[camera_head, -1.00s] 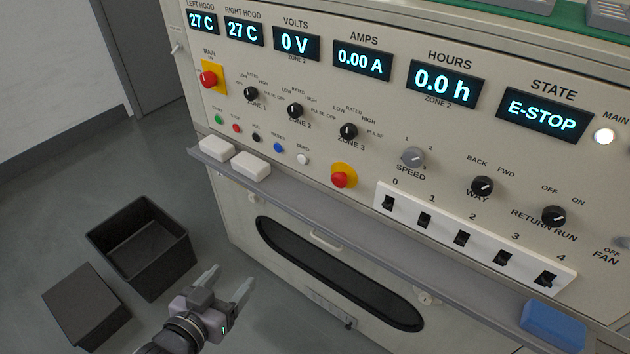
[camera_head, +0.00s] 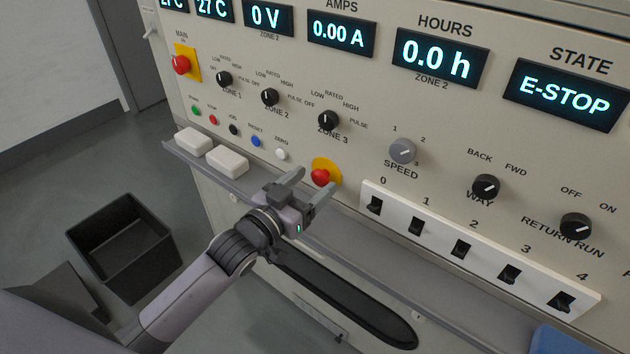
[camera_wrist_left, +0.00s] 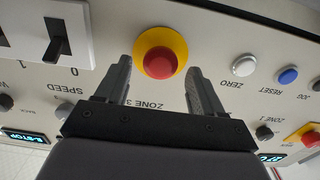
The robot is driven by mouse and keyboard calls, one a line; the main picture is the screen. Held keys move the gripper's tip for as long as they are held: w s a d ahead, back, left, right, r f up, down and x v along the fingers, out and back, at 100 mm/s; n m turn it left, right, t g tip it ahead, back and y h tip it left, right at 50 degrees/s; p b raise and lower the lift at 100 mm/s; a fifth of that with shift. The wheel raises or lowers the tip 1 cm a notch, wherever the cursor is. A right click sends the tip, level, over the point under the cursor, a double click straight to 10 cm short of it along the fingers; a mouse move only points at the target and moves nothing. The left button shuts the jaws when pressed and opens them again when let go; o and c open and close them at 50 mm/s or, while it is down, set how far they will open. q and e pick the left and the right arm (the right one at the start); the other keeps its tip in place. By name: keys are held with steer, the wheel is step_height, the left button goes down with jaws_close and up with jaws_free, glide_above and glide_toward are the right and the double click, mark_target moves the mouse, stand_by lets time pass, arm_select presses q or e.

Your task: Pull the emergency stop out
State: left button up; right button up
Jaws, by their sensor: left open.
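The emergency stop is a red mushroom button (camera_head: 320,177) on a yellow round plate, low on the panel front. The state display (camera_head: 565,97) reads E-STOP. My left gripper (camera_head: 309,182) is open and empty, just in front of the button. In the left wrist view the red button (camera_wrist_left: 160,62) shows between and a little beyond the tips of the two open fingers (camera_wrist_left: 163,78). Neither finger appears to touch it. My right gripper is not in view.
A white strip of black switches (camera_head: 462,248) lies right of the button. Small push buttons, with a white one (camera_head: 281,154) nearest, lie left. A ledge with white blocks (camera_head: 228,162) runs below. Another red button (camera_head: 181,65) sits upper left. A black bin (camera_head: 120,245) stands on the floor.

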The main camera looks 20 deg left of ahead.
arm_select(q)
steer(key=shift+x, duration=0.8)
jaws_close()
steer(key=shift+s+a+r+p, duration=0.15)
steer(key=shift+s+p, duration=0.35)
steer(key=shift+p, duration=0.3)
steer(key=shift+f, duration=0.25)
jaws_free()
steer(key=shift+s+r, duration=0.1)
